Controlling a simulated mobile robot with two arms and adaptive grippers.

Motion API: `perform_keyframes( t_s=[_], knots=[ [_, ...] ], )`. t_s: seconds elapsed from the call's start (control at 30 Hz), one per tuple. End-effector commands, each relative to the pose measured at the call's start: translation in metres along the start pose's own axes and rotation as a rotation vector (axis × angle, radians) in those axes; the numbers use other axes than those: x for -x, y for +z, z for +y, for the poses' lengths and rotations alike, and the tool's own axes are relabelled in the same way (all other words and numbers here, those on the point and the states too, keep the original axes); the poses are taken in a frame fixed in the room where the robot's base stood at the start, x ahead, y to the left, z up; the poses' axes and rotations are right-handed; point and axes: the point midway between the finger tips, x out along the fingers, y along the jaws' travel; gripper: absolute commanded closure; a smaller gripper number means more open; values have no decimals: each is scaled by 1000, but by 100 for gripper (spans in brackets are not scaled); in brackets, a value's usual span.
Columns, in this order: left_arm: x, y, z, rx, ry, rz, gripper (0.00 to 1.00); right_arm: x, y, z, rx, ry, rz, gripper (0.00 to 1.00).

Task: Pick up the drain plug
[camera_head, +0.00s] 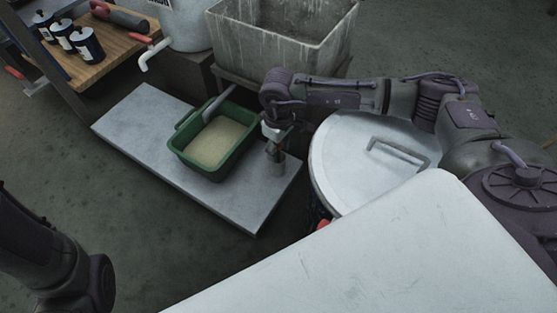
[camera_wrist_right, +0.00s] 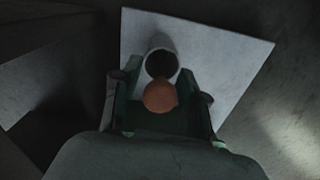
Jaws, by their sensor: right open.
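An orange-brown round knob (camera_wrist_right: 160,96), which I take to be the drain plug, lies between my right gripper's fingers in the right wrist view. My right gripper (camera_wrist_right: 160,103) is open around the knob, with no clear contact. In the head view it (camera_head: 278,136) points down over the right end of the grey slab. My left arm shows at lower left; its gripper is out of view.
A green tub (camera_head: 240,158) of pale material stands on the grey slab (camera_head: 140,110), left of my right gripper. A concrete trough (camera_head: 285,45) is behind. A round metal lid (camera_head: 345,150) is at right. Blue cans (camera_head: 88,45) stand on a wooden bench (camera_head: 105,62).

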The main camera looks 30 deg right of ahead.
Motion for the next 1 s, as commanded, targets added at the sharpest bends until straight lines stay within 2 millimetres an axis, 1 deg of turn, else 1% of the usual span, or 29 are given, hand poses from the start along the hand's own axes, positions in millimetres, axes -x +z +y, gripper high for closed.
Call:
perform_keyframes(
  t_s=[0.13, 0.17, 0.4, 0.43, 0.67, 0.77, 0.87, 1.0],
  knots=[
    [-2, 0, 0, 0, 0, 0, 62, 2, 0, 0, 0, 0, 1, 57],
    [-2, 0, 0, 0, 0, 0, 62, 2, 0, 0, 0, 0, 1, 58],
    [-2, 1, 0, 0, 0, 0, 62, 2, 0, 0, 0, 0, 1, 98],
    [-2, 1, 0, 0, 0, 0, 62, 2, 0, 0, 0, 0, 1, 100],
    [-2, 1, 0, 0, 0, 0, 62, 2, 0, 0, 0, 0, 1, 100],
    [-4, 2, -1, 0, 0, -1, 62, 5, 0, 0, 0, 0, 1, 100],
    [-10, 4, -2, 0, 0, -1, 62, 14, 0, 0, 0, 0, 2, 100],
    [-26, 10, -6, 0, 0, -1, 62, 38, 0, 0, 0, 0, 2, 100]
  ],
)
